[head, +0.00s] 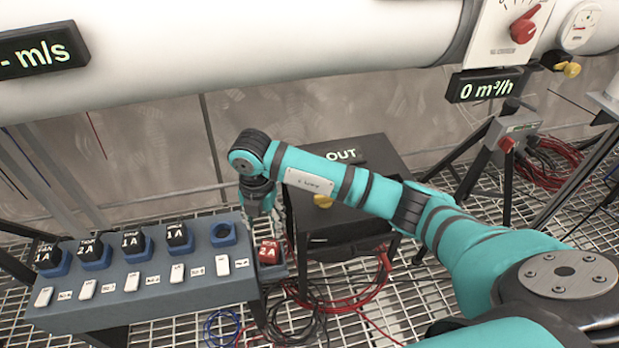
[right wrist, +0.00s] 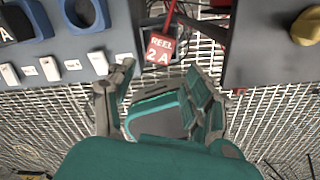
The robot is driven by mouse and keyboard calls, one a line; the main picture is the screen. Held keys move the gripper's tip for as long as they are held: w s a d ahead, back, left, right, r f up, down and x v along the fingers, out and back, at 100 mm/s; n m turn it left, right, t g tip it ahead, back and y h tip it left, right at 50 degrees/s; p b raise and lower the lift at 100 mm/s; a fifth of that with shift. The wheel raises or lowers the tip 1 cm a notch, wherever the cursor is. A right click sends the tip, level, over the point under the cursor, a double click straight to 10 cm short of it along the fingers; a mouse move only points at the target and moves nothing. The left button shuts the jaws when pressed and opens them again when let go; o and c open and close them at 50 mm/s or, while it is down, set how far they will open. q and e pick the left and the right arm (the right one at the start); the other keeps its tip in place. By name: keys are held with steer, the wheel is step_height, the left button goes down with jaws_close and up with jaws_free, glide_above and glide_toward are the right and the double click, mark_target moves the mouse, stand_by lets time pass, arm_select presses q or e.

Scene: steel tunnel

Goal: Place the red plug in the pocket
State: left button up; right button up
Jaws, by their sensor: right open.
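The red plug (head: 268,252), marked 2 A, is at the right end of the grey socket panel, low against its side. It also shows in the right wrist view (right wrist: 159,48), marked REEL 2A, with a red strip behind it. An empty round blue pocket (head: 223,233) is at the panel's right end; it also shows in the right wrist view (right wrist: 82,12). My right gripper (head: 258,210) points down above the red plug, behind it in the head view. Its fingers (right wrist: 160,75) are open and empty, apart from the plug. My left gripper is not in view.
The grey panel (head: 150,300) carries several black plugs in blue sockets, with white switches in front. A black OUT box (head: 365,150) stands right of the plug. Red and black cables (head: 345,290) lie on the grating below. A large white pipe (head: 230,60) crosses behind.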

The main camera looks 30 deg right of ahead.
steer(key=s+a+r+n+y, duration=0.1)
steer(key=s+a+r+y, duration=0.15)
steer(key=a+y, duration=0.45)
steer(key=s+a+r+n+y, duration=0.1)
steer(key=s+a+n+y, duration=0.15)
steer(key=a, duration=0.85)
step_height(320, 180, up, 17)
steer(key=a+m+t+y, duration=0.2)
steer(key=m+t+y, duration=0.5)
steer(key=t+y, duration=0.25)
steer(key=w+d+r+m+t+h, duration=0.1)
steer(key=w+d+m+t+h, duration=0.4)
steer(key=d+m+t+h, duration=0.65)
steer(key=s+d+f+m+g+h, duration=0.1)
steer(key=d+f+m+g+h, duration=0.2)
steer(key=d+f+m+h, duration=0.55)
steer(key=s+d+f+m+g, duration=0.2)
steer(key=s+d+f+g, duration=0.1)
steer(key=s+f+g, duration=0.3)
steer(key=s+d+f+m+g, duration=0.2)
steer(key=s+d+f+g, duration=0.2)
steer(key=s+f, duration=0.5)
steer(key=s+a+f+n+g+y, duration=0.1)
steer(key=s+f+g, duration=0.2)
steer(key=s, duration=0.6)
steer(key=shift+a+g, duration=0.15)
steer(key=shift+g, duration=0.55)
